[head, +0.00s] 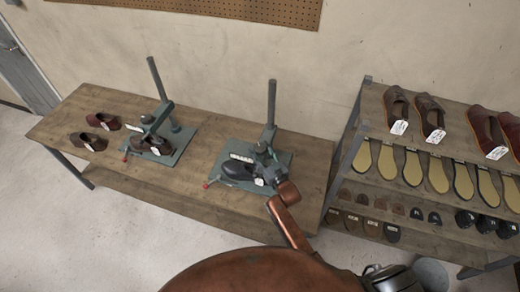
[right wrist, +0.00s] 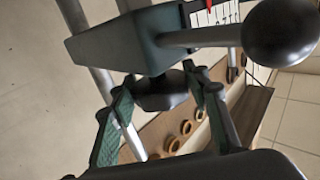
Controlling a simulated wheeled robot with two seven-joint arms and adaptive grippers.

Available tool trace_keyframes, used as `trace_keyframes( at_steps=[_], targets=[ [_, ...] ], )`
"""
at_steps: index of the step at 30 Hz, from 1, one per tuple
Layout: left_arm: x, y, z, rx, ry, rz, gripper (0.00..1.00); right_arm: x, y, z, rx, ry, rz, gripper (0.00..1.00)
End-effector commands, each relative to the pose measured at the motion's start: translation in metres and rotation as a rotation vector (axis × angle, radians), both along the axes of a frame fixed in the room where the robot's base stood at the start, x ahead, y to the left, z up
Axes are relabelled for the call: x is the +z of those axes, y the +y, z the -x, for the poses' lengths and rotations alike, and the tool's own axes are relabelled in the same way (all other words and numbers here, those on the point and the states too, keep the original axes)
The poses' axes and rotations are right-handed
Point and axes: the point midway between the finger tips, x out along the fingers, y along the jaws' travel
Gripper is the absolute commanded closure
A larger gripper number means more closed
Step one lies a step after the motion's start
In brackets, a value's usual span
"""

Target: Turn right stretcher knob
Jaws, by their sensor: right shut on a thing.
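The right stretcher (head: 272,105) stands on the bench, with a teal base, an upright post and a dark shoe (head: 238,171) on it. My right gripper (head: 264,170) reaches its clamp head from the front right. In the right wrist view my right gripper (right wrist: 162,88) has its two green-padded fingers on either side of a dark round knob (right wrist: 160,93) under the teal block (right wrist: 125,45), and is shut on it. The knob is hidden in the head view. My left gripper is not in view.
A second stretcher (head: 155,90) with a brown shoe stands to the left on the wooden bench (head: 200,200). Two loose brown shoes (head: 88,141) lie at the bench's left end. A shelf rack (head: 364,120) of shoes and soles stands close on the right. A lever's black ball (right wrist: 284,32) is near the gripper.

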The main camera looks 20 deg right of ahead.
Motion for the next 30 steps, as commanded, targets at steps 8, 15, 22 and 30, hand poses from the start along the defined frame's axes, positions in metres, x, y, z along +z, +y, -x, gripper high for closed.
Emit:
trace_keyframes(
  at_steps=[8,15,22,30],
  targets=[
    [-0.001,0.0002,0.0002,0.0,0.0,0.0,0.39,0.0034,0.0008,-0.0005,-0.073,-0.006,-0.002,0.81],
    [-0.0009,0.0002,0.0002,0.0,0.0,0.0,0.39,0.0032,0.0004,-0.0004,-0.078,-0.004,0.0,0.81],
    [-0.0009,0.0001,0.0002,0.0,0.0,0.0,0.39,0.0025,0.0004,-0.0003,-0.077,-0.003,0.0,0.49],
    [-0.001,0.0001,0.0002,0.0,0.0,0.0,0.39,0.0009,0.0,0.0002,-0.077,0.0,0.0,0.39]
  ],
)
